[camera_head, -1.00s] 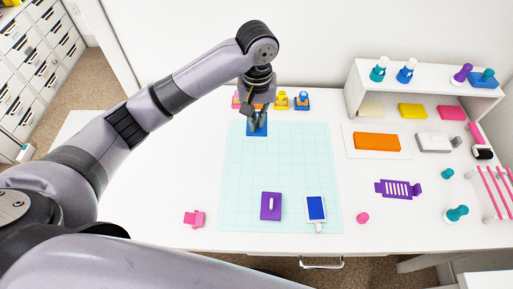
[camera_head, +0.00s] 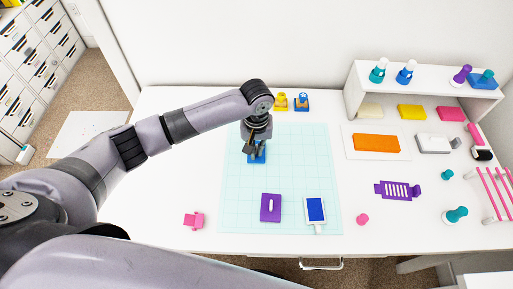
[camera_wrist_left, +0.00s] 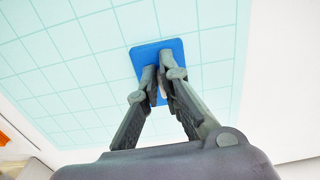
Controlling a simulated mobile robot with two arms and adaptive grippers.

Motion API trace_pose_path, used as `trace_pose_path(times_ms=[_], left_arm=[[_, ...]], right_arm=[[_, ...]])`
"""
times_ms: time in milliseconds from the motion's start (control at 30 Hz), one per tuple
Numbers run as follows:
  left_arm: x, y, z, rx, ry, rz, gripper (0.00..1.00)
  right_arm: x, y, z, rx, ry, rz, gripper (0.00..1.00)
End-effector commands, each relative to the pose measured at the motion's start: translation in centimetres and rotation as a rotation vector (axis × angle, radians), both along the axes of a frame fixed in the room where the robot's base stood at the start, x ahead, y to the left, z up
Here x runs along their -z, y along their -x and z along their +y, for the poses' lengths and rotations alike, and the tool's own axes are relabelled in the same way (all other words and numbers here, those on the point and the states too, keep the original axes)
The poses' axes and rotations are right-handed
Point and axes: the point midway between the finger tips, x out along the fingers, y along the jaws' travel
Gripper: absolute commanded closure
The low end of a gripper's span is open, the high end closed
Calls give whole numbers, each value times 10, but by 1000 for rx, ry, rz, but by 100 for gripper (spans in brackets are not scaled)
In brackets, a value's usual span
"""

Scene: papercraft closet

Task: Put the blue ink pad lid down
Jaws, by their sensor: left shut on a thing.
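The blue ink pad lid (camera_head: 257,157) is a flat blue square over the upper left part of the pale teal grid mat (camera_head: 290,170). My left gripper (camera_head: 258,147) is shut on it from above. In the left wrist view, the fingers (camera_wrist_left: 163,85) close on the middle of the lid (camera_wrist_left: 150,55), hiding most of its grip. I cannot tell whether the lid touches the mat. The open ink pad (camera_head: 316,209), white with a blue face, lies at the mat's lower right. My right gripper is not in view.
A purple block with a white grip (camera_head: 270,207) lies left of the ink pad. Yellow (camera_head: 281,102) and blue (camera_head: 302,102) stamps stand behind the mat. A pink piece (camera_head: 194,219) lies left of the mat. The mat's middle is clear.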

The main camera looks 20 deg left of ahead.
Motion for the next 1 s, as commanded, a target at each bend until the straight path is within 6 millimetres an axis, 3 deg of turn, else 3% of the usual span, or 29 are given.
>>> trace_pose_path(times_ms=[200,233,500,833,1000], left_arm=[[3,0,0,-1,-1,1,100],[3,0,0,-1,-1,1,93],[2,0,0,0,0,0,75],[0,0,0,0,0,-1,74],[-20,-1,-1,1,3,-3,74]], right_arm=[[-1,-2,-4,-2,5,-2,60],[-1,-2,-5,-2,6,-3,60],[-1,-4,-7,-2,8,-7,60],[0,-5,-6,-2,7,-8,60],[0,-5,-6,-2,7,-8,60]])
